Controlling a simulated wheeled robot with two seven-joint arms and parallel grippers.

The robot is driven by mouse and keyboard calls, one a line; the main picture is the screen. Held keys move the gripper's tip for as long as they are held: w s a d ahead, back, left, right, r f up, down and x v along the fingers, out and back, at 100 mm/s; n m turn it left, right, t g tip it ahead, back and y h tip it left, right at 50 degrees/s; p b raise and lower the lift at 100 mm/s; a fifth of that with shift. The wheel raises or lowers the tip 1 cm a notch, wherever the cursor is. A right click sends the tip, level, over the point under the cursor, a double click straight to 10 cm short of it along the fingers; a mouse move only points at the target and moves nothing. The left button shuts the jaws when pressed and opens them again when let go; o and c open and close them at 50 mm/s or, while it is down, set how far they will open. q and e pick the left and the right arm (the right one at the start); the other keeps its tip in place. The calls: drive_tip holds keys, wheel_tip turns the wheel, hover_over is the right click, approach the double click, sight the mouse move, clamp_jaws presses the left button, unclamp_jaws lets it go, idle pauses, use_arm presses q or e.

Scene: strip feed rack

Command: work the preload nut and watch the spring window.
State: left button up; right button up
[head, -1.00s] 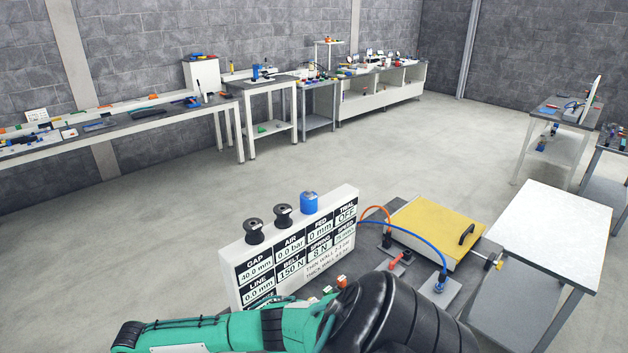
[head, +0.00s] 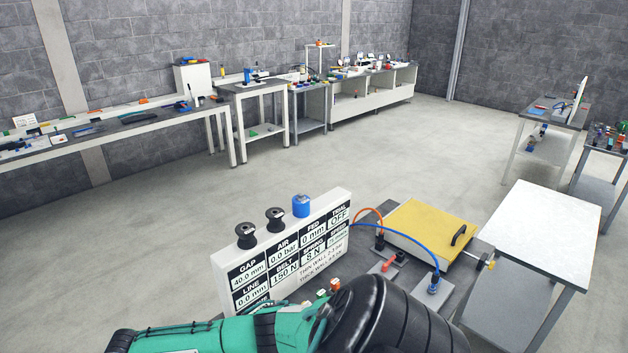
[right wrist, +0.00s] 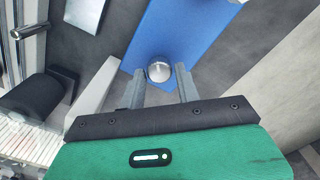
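In the right wrist view a silver round knob (right wrist: 159,71) stands on a blue panel (right wrist: 185,30); it may be the preload nut. My right gripper (right wrist: 159,76) is open, its two grey fingers on either side of the knob with gaps visible; I cannot tell how deep the fingers reach. In the head view a white readout board (head: 290,252) shows GAP 40.0 mm, BELT 150 N, SPRING 8 N and TRIAL OFF. I cannot make out a spring window. A green and black arm of mine crosses the bottom of the head view. My left gripper is not in view.
A yellow-topped box (head: 425,228) with a black handle sits behind the arm, with blue and orange hoses nearby. A red-handled part (head: 388,264) lies in front of it. A white-topped table (head: 545,235) stands at right. Open floor lies beyond, with benches along the walls.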

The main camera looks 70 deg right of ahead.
drive_tip(key=shift+r, duration=0.1)
drive_tip(key=shift+r, duration=2.95)
drive_tip(key=o, duration=0.3)
drive_tip(key=shift+r, duration=3)
